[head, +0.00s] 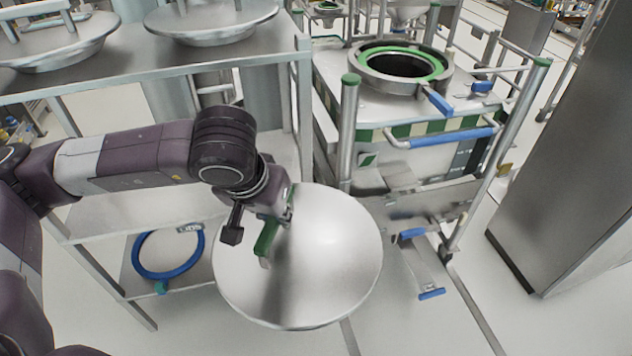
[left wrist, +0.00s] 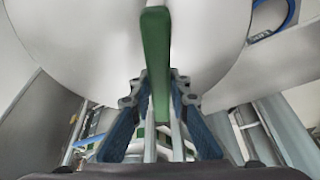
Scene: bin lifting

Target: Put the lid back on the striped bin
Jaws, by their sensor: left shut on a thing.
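The striped bin (head: 410,132) stands at the upper right of the head view, with a green and cream striped band and an uncovered round opening (head: 403,65) with a green ring. My left gripper (head: 268,222) is shut on the green handle (head: 266,238) of a round metal lid (head: 325,262). The lid hangs in front of the shelf, left of and nearer than the bin, apart from its opening. In the left wrist view the green handle (left wrist: 157,60) stands between my blue-grey fingers (left wrist: 158,115), with the pale lid (left wrist: 80,45) behind. My right gripper is not in view.
A metal shelf rack (head: 170,70) stands at left, with other lids (head: 210,20) on top and a blue ring (head: 167,252) lower down. Rails with blue handles (head: 440,138) surround the bin. A tall steel cabinet (head: 575,170) stands at right, with clear floor before it.

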